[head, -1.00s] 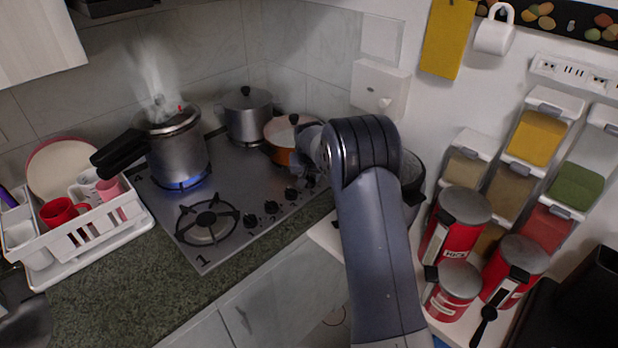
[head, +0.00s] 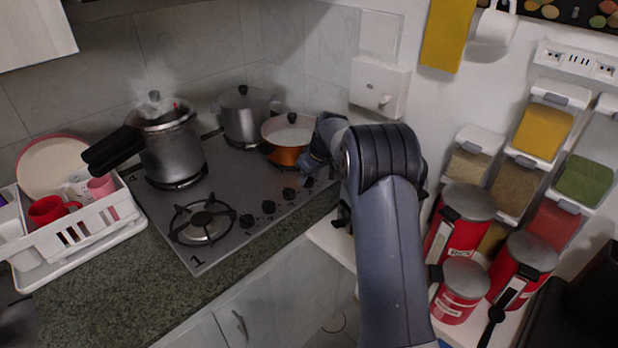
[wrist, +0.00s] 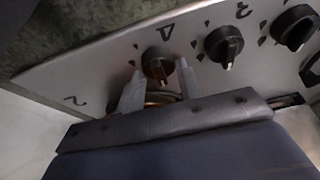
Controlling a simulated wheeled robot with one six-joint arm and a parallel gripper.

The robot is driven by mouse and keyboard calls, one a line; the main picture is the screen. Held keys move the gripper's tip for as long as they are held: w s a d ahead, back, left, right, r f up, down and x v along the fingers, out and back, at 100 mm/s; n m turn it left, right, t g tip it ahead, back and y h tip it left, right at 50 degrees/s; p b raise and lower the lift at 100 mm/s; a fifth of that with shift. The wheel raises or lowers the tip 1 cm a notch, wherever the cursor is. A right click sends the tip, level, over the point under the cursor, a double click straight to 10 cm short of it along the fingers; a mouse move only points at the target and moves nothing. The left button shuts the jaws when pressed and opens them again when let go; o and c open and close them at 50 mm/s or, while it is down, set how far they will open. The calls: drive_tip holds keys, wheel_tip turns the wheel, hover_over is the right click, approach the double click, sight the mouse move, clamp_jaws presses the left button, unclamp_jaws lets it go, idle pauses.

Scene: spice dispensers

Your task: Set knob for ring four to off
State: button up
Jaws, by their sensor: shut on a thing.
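My gripper (wrist: 160,84) is shut on a black knob (wrist: 158,60) at the end of the knob row in the wrist view, one finger on each side. The knob's pale pointer faces toward my gripper. In the head view my gripper (head: 312,168) is at the right end of the hob (head: 226,178), and my arm partly hides it. The pressure cooker (head: 172,150) stands on the back left burner, and no flame shows under it. Faint steam hangs above it.
Other knobs (head: 268,207) run along the hob's front edge. A grey pot (head: 244,118) and an orange pan (head: 288,155) stand at the back, the pan close to my gripper. A dish rack (head: 100,236) is left; red canisters (head: 458,300) are right.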

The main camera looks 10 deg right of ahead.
drive_tip(key=shift+n, duration=0.3)
drive_tip(key=o, duration=1)
drive_tip(key=b+v, duration=0.1)
drive_tip(key=v, duration=1)
drive_tip(key=shift+w+d, duration=0.1)
drive_tip(key=shift+f, duration=0.15)
